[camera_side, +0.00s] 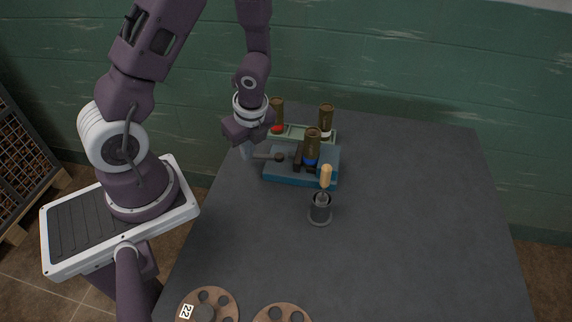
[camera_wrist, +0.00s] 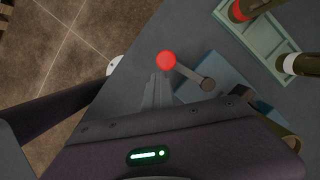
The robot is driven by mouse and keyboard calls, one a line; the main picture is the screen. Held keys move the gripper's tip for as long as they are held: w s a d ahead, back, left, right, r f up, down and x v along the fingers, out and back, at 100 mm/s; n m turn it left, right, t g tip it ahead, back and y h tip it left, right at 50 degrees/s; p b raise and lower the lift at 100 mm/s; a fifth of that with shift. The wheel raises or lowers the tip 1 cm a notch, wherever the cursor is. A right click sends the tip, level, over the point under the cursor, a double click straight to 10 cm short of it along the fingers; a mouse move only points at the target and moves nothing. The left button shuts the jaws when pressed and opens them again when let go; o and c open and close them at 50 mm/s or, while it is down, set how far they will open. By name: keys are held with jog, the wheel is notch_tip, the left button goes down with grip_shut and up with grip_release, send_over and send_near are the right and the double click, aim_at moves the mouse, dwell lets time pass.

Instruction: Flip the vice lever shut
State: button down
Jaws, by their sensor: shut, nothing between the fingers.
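The vice (camera_side: 290,178) has a blue base and dark jaws, and stands near the back of the table. A brown shell with a blue band (camera_side: 312,146) stands upright in it. The grey vice lever (camera_side: 265,156) sticks out to the left from a round pivot. In the wrist view the lever (camera_wrist: 186,72) ends in a red ball knob (camera_wrist: 166,60). My gripper (camera_side: 246,153) is shut and empty, pointing down at the lever's free end. In the wrist view its fingertips (camera_wrist: 157,77) are right beside the knob; I cannot tell whether they touch.
A pale green tray (camera_side: 298,132) behind the vice holds a red-banded shell (camera_side: 277,112) and a white-banded shell (camera_side: 326,120). In front stands a dark cup (camera_side: 320,210) with a yellow-handled tool (camera_side: 325,177). Brown discs (camera_side: 208,303) lie at the front edge. The table's right side is clear.

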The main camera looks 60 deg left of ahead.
jog(key=shift+s+a, duration=0.1)
jog(key=shift+a, duration=0.25)
jog(key=d, duration=0.2)
jog(key=s+d, duration=0.1)
jog(key=d, duration=0.1)
jog(key=shift+s, duration=0.1)
jog(key=v, duration=1)
jog(key=shift+s, duration=0.6)
jog(key=shift+d, duration=0.15)
jog(key=s+d+r+n+t+h, duration=0.1)
jog(key=s+d+r+n+t, duration=0.2)
jog(key=r+n, duration=0.5)
jog(key=s+d+r+n+t+h, duration=0.1)
jog(key=s+d+r+n+t, duration=0.2)
jog(key=r+n, duration=0.5)
jog(key=shift+s+d+r+n+h, duration=0.3)
jog(key=shift+s+d+r+h, duration=0.1)
jog(key=shift+s+r, duration=0.15)
